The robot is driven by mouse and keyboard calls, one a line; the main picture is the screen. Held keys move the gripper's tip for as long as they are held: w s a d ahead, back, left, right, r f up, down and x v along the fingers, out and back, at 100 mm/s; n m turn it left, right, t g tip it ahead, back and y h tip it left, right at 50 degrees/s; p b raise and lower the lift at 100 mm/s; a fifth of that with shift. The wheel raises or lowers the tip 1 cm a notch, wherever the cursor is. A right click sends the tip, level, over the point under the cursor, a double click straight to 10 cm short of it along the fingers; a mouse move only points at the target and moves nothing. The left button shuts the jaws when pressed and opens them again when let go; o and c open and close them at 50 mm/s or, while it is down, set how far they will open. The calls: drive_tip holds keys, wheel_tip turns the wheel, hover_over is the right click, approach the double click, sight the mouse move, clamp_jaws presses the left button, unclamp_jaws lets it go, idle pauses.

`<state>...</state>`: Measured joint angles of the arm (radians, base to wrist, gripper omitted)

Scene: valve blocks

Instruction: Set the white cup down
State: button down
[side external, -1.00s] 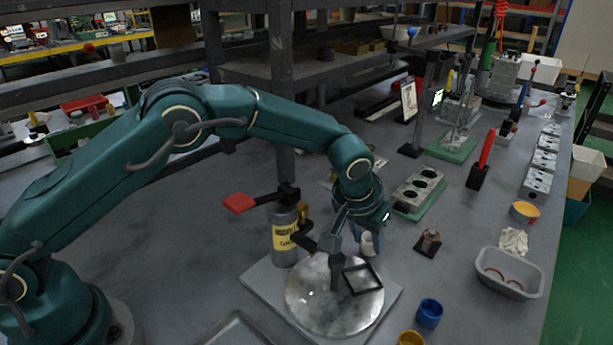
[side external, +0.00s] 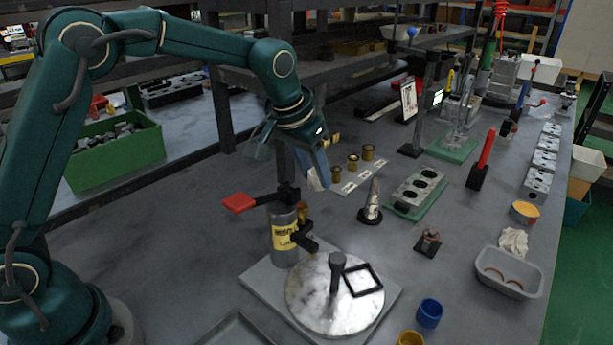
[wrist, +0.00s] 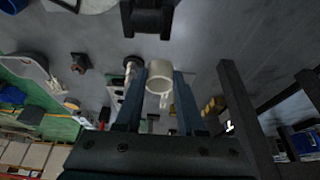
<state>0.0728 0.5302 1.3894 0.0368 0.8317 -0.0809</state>
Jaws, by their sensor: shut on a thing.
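In the side external view my gripper (side external: 316,168) is raised and tilted, above and behind the yellow-labelled cylinder. There the cup (side external: 313,183) is mostly hidden by the fingers, and only a pale part shows. The cup is held in the air, clear of the table.
A round metal disc (side external: 312,303) with a post and a black square frame (side external: 365,280) lies below. A cylinder (side external: 285,238) with a red lever stands beside it. A blue cup (side external: 429,312), a cone-shaped piece (side external: 371,205) and a grey tub (side external: 509,272) stand around.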

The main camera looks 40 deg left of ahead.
drive_tip(key=shift+s+d+r, duration=0.1)
drive_tip(key=shift+s, duration=0.1)
drive_tip(key=s+d+r+m+h, duration=0.1)
drive_tip(key=s+d+m, duration=0.2)
drive_tip(key=d, duration=0.3)
drive_tip(key=s+d+r+m+h, duration=0.1)
drive_tip(key=s+d+m, duration=0.2)
drive_tip(key=d, duration=0.4)
hover_over(363, 279)
drive_tip(key=s, duration=0.2)
drive_tip(key=shift+g, duration=0.3)
drive_tip(key=f, duration=0.6)
drive_tip(key=shift+w+a, duration=0.25)
drive_tip(key=shift+a, duration=0.1)
drive_tip(key=shift+f, duration=2.05)
drive_tip(key=shift+f, duration=0.15)
drive_tip(key=c, duration=0.5)
unclamp_jaws()
drive_tip(key=shift+r, duration=0.35)
drive_tip(key=v, duration=1.1)
drive_tip(key=shift+s+a+r, duration=0.15)
drive_tip(key=shift+a+r, duration=0.05)
drive_tip(key=shift+r, duration=0.05)
